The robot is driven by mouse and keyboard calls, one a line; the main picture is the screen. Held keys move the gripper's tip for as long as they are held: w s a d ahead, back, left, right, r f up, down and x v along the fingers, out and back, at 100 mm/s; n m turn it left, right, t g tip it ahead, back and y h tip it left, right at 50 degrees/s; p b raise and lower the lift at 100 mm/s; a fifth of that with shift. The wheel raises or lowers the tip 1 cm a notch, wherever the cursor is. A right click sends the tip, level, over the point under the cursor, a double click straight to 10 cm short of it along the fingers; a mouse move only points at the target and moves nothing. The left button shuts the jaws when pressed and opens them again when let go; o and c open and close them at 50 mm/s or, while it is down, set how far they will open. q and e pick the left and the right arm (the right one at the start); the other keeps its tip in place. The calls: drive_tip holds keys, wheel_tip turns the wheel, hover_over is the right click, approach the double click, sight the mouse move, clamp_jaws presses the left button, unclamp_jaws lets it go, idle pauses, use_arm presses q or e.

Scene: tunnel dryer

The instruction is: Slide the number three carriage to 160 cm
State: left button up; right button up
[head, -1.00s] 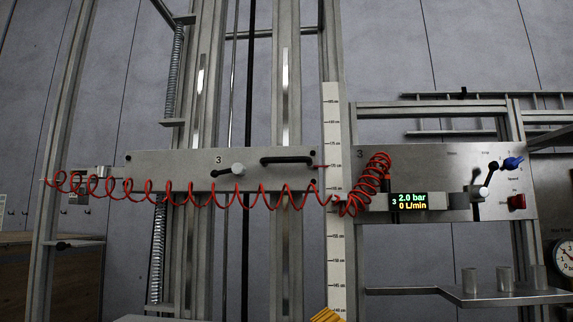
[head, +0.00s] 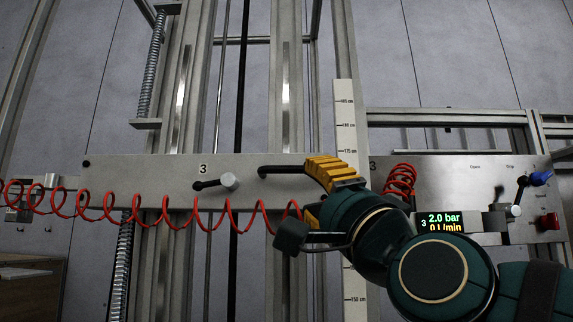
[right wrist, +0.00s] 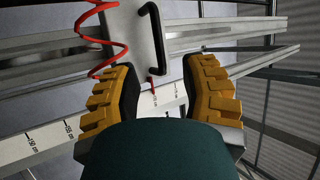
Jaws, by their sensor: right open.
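The number three carriage (head: 140,180) is a grey plate across the vertical rails. My right gripper (head: 308,190) is open at the plate's right end, beside the handle. In the right wrist view the handle (right wrist: 153,40) lies ahead between the spread fingers (right wrist: 160,68), not gripped. The white centimetre scale (head: 354,285) stands right of the carriage, partly behind my arm. A red pointer (right wrist: 152,86) shows there against the scale; its reading is unclear. My left gripper is out of view.
A coiled red hose (head: 150,217) hangs across the carriage front, close to my right gripper.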

sight(289, 171)
drive_tip(key=p+x, duration=0.3)
drive_tip(key=x, duration=0.7)
drive_tip(key=shift+w+a, duration=0.2)
drive_tip(key=shift+w, duration=0.15)
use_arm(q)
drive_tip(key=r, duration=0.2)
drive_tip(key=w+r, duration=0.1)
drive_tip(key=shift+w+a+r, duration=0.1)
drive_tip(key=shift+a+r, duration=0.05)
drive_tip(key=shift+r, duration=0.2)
use_arm(e)
clamp_jaws()
